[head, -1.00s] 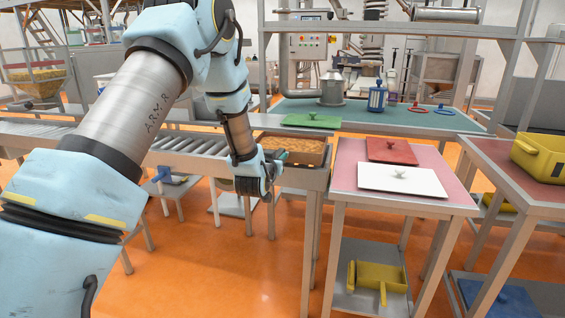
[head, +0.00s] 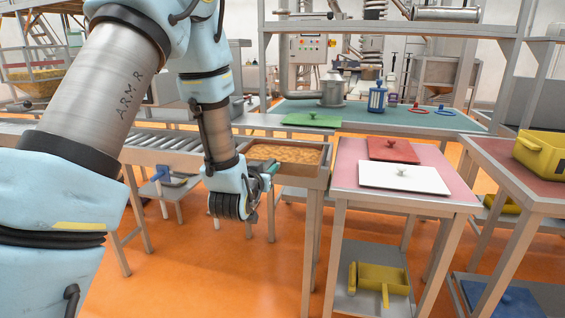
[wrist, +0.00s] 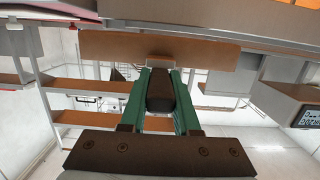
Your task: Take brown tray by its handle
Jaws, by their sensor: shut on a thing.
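The brown tray (head: 302,167) holds a yellow-orange filling and sits at the right end of the roller conveyor in the head view. In the wrist view its brown wall (wrist: 210,52) spans the top of the picture. A dark handle (wrist: 160,88) sticks out from that wall. My gripper (wrist: 160,80) has its green fingers shut on this handle, one on each side. In the head view my gripper (head: 268,168) is at the tray's near left side, and my wrist hides part of that side and the handle.
A pink-topped table (head: 345,178) with a red lid (head: 385,150) and a white lid (head: 420,178) stands just right of the tray. A green lid (head: 312,119) lies on the table behind. The roller conveyor (head: 165,147) runs left. Open orange floor lies in front.

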